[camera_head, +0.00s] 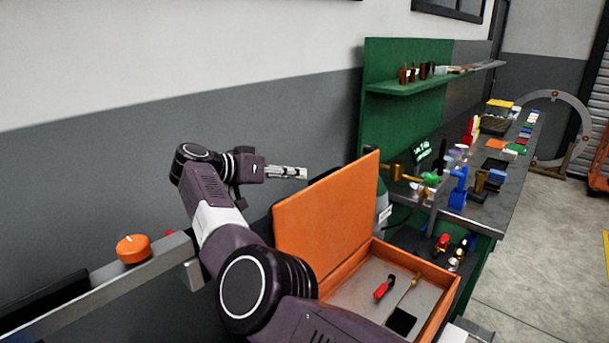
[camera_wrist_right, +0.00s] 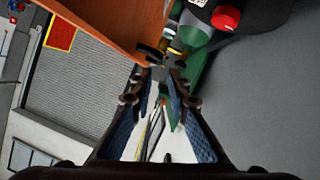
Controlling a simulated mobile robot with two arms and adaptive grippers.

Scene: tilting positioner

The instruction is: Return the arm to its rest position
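My right gripper (camera_head: 303,173) is in the head view, left of centre, held out toward the right on my bent purple arm. It is above and left of an open orange box (camera_head: 330,215), against the grey wall. In the right wrist view, the two fingers of this gripper (camera_wrist_right: 158,76) stand apart with a gap between their blue pads. I see nothing held between them. My left gripper is not in view.
The orange box holds a red-handled tool (camera_head: 383,288), a thin tool and a black piece (camera_head: 401,321). Behind it, a cluttered workbench (camera_head: 480,212) stands by a green panel (camera_head: 390,125). An orange knob (camera_head: 133,249) is at left.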

